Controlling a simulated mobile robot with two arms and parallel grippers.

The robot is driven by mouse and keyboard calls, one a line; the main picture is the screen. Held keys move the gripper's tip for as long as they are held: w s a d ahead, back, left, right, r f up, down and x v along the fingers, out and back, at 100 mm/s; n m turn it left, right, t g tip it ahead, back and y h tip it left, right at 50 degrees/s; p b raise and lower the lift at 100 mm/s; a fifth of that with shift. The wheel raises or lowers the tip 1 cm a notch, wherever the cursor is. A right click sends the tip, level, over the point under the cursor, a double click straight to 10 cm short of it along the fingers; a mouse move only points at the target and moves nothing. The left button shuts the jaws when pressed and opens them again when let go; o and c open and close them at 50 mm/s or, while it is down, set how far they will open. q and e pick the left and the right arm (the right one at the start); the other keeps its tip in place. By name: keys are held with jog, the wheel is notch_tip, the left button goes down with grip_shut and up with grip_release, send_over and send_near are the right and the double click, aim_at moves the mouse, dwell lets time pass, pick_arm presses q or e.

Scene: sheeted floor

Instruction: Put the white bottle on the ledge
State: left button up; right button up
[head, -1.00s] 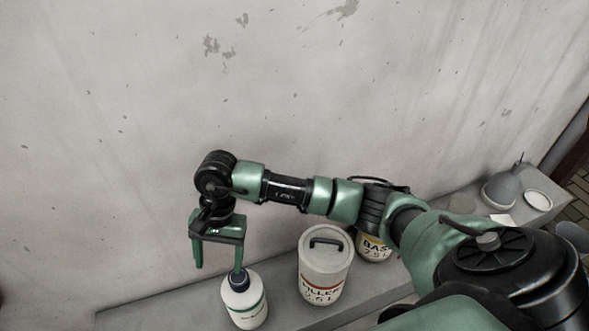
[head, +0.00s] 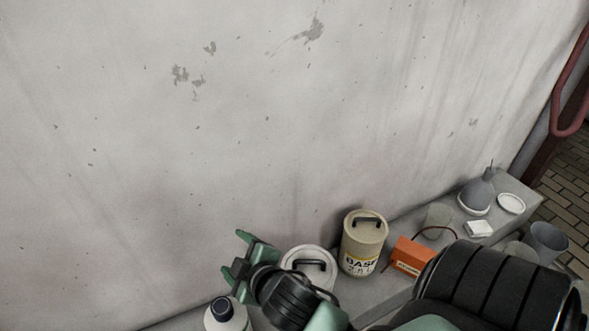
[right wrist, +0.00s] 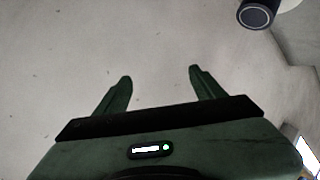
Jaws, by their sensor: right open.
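The white bottle (head: 224,320) with its dark cap stands at the bottom of the head view, cut off by the frame edge. It appears upright on the grey ledge (head: 372,297) along the wall. In the right wrist view its dark cap (right wrist: 256,14) shows at the top right. My right gripper (head: 236,254) is open and empty, above and beside the bottle and apart from it. Its two fingers (right wrist: 160,74) face the bare wall in the wrist view. My left gripper is not in view.
A white lidded tin (head: 310,262) is partly hidden behind my right wrist. To its right stand a beige tin (head: 363,240), an orange box (head: 411,256), a grey conical vessel (head: 477,190), a white dish (head: 511,203) and a grey cup (head: 547,240). The wall above is bare.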

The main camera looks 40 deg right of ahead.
jog(key=s+f+m+g, duration=0.3)
jog(key=s+f+g, duration=0.1)
jog(key=s, duration=0.5)
jog(key=s+f+m+g+y, duration=0.1)
jog(key=s+f+g, duration=0.3)
jog(key=s, duration=0.5)
jog(key=shift+s+f+m+g, duration=0.25)
jog(key=shift+f+m+g, duration=0.05)
jog(key=shift+f+m, duration=0.6)
